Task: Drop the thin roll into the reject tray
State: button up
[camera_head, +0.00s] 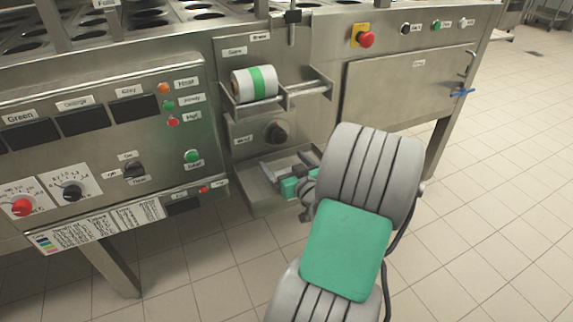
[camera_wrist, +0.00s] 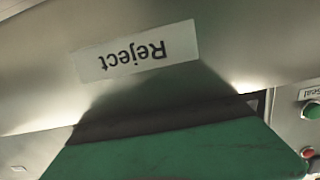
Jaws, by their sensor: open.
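The reject tray (camera_head: 258,196) is a metal tray low on the machine front, under the roll holder. Its "Reject" label (camera_wrist: 137,50) shows upside down and close up in the wrist view. My gripper (camera_head: 286,168) is open at the tray, with its fingers over or in it; the head view is too small to tell which. A white roll with a green band (camera_head: 257,83) lies on the left side of the roll holder (camera_head: 284,98), well above my gripper. I cannot make out a separate thin roll. Much of the tray's inside is hidden by my gripper.
The holder's right side shows a bare rod (camera_head: 310,88). A dark knob (camera_head: 275,132) sits between holder and tray. A control panel with buttons and dials (camera_head: 72,192) is to the left. A red stop button (camera_head: 366,39) is at upper right. Open tiled floor lies in front.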

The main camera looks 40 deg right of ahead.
jog(key=shift+r+p, duration=1)
jog(key=shift+p, duration=0.1)
jog(key=f+v, duration=0.1)
jog(key=v, duration=1.1)
jog(key=shift+p, duration=0.35)
jog(key=shift+a, duration=0.1)
